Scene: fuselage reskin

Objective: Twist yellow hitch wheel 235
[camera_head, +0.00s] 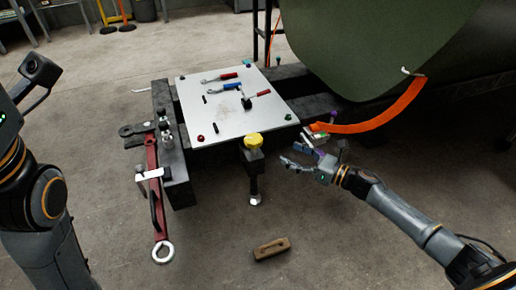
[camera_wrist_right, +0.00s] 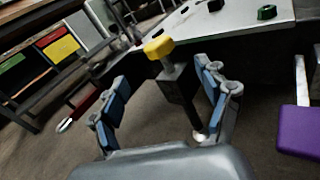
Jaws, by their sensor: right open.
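The yellow hitch wheel (camera_head: 253,140) sits on top of a black upright post (camera_head: 254,165) at the front edge of the metal plate. In the right wrist view the wheel (camera_wrist_right: 158,46) shows ahead of the gripper, beyond the fingertips and between their directions. My right gripper (camera_head: 287,162) is open and empty, to the right of and slightly below the wheel in the head view. It is apart from the wheel. Its two blue-padded fingers (camera_wrist_right: 163,85) are spread in the wrist view. My left arm stands at the left edge; its fingers do not show.
The metal plate (camera_head: 215,118) carries wrenches and small knobs. A red bar with a ring (camera_head: 162,252) lies at the left. An orange strap (camera_head: 385,118) hangs from the green fuselage panel (camera_head: 370,45). A wooden block (camera_head: 271,248) lies on open floor.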

